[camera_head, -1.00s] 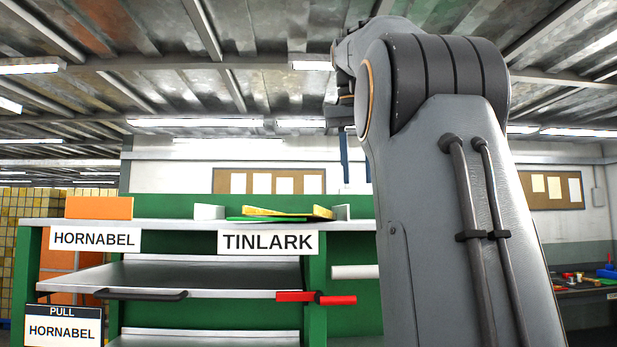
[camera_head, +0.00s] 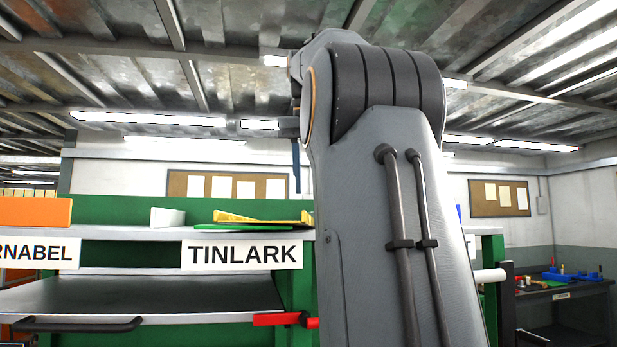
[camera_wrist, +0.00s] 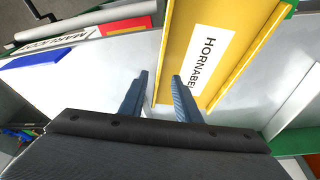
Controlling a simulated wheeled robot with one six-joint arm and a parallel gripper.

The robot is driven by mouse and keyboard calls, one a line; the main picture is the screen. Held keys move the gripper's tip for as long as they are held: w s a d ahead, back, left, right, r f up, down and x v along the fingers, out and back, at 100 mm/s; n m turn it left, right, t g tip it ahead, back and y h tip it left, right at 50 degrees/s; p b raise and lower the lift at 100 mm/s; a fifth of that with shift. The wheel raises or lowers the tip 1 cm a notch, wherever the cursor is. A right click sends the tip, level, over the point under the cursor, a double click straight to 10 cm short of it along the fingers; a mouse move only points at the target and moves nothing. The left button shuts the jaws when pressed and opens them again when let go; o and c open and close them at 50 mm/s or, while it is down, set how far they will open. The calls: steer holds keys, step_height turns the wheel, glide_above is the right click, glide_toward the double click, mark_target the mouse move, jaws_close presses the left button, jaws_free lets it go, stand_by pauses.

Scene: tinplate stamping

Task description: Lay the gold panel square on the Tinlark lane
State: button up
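The gold panel (camera_head: 240,217) lies tilted across a green panel (camera_head: 230,228) on the shelf top above the TINLARK sign (camera_head: 242,254); my arm hides its right end. In the wrist view the gold panel (camera_wrist: 185,50) has raised rims and a white HORNABEL label, and it runs askew with its near end by my fingers. My gripper (camera_wrist: 160,75) is open and empty. Its blue left finger is beside the panel's left edge, and the right finger overlaps the near end in the picture. I cannot tell the height gap.
A white divider (camera_head: 167,217) stands left of the gold panel. An orange panel (camera_head: 35,211) is farther left, on the Hornabel lane. In the wrist view a blue panel (camera_wrist: 36,72) and a red one (camera_wrist: 126,25) lie left. A red-handled lever (camera_head: 285,319) sticks out below the shelf.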

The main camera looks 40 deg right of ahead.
steer(key=shift+p+x, duration=0.45)
steer(key=shift+x, duration=3)
steer(key=shift+c, duration=0.5)
jaws_close()
